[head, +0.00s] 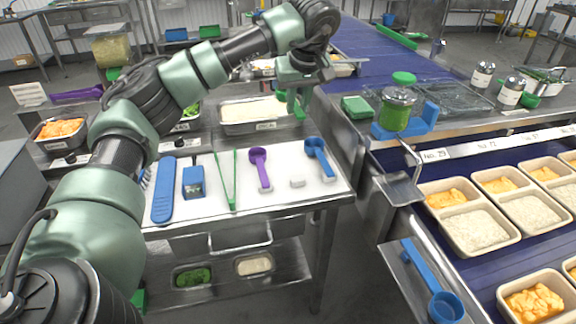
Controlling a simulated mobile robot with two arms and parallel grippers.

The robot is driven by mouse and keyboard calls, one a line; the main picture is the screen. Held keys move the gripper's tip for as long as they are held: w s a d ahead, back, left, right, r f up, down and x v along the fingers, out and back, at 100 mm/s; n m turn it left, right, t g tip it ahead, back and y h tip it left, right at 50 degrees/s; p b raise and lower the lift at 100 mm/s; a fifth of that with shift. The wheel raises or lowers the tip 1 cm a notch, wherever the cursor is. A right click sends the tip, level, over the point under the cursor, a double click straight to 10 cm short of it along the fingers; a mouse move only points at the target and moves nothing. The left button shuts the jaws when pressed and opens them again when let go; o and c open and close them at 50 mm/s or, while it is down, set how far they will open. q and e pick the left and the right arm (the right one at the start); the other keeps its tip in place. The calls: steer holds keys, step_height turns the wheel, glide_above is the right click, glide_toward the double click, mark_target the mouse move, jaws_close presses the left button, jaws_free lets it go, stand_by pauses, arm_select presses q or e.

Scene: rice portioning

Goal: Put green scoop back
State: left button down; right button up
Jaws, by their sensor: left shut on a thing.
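My left gripper (296,84) is shut on a green thing, seemingly the green scoop (300,106), whose bright green part hangs below the jaws. It is held up beside the right end of a steel pan of white food (235,129). The jaws and wrist hide most of it. My right gripper is out of view.
Blue tools (163,190) lie at the board's left end. To the right stand a green-lidded jar (397,108) in a blue holder and a steel chute (400,188). Portioned trays (470,247) fill the right-hand conveyor. Another blue scoop (445,306) lies at lower right.

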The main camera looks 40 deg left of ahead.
arm_select(q)
steer(key=shift+f+p, duration=1.15)
steer(key=shift+f, duration=8.65)
steer(key=c, duration=1.3)
jaws_free()
